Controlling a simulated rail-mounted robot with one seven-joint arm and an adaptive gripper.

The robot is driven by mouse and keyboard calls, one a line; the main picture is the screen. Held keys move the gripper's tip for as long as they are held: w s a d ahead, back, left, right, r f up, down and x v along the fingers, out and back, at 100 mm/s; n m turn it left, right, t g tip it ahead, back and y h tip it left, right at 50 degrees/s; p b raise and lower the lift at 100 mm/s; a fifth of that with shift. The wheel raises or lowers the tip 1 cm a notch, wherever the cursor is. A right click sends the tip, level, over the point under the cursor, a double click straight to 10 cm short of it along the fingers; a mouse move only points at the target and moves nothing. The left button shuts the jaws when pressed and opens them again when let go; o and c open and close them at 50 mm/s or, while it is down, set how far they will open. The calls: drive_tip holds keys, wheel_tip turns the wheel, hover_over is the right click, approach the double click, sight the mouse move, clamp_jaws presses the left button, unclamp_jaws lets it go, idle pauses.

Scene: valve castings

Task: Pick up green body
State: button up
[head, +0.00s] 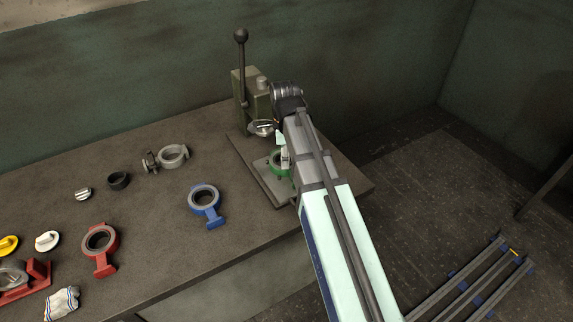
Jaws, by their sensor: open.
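The green body (278,163) is a ring-shaped casting on the base plate of the press, at the right end of the workbench. My arm covers its right side. My gripper (283,153) is at the green body, with light-coloured finger parts showing just above and beside its ring. The gripper is open. The arm hides most of it, and I cannot tell whether a finger touches the ring.
The olive press (251,98) with its upright lever (241,62) stands directly behind the green body. A blue body (205,202), a red body (101,247), a grey clamp (173,156) and a black ring (118,180) lie to the left. Bare bench (150,215) separates them.

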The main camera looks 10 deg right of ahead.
sight(277, 170)
drive_tip(key=shift+s+f+p, duration=0.15)
drive_tip(key=shift+f+p, duration=0.35)
drive_tip(key=shift+f, duration=0.45)
drive_tip(key=shift+d+f+p, duration=0.1)
drive_tip(key=shift+f+p, duration=0.35)
drive_tip(key=shift+f, duration=1.35)
clamp_jaws()
